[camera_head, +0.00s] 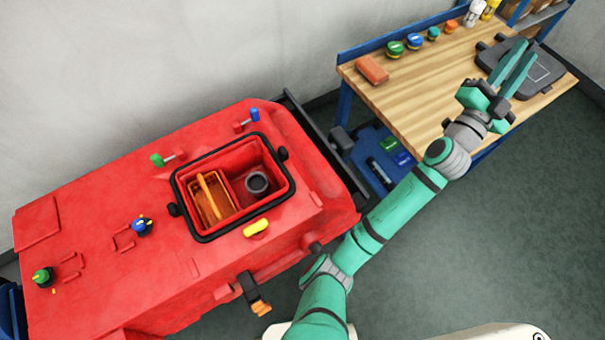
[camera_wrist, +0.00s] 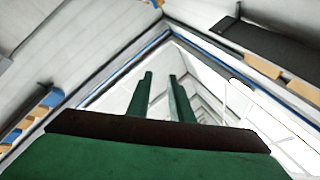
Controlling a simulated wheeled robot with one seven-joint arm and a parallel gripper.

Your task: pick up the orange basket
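The orange basket (camera_head: 211,198) sits inside the open, black-rimmed compartment of the red scrubber tank (camera_head: 100,215). It is in the left part of that opening, with a thin handle standing up. To its right in the opening is a grey round fitting (camera_head: 257,183). My gripper (camera_head: 522,62) is far to the right of the basket, over the wooden bench, pointing up and away. Its two green fingers are apart with nothing between them. In the wrist view the fingers (camera_wrist: 160,95) also stand apart and empty; the basket is not in that view.
The wooden bench (camera_head: 430,85) holds an orange block (camera_head: 372,69), several coloured caps and a dark grey flat part (camera_head: 545,72). Coloured knobs, a yellow handle (camera_head: 256,228) and latches stick out around the tank opening. Grey floor (camera_head: 430,240) is clear at right.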

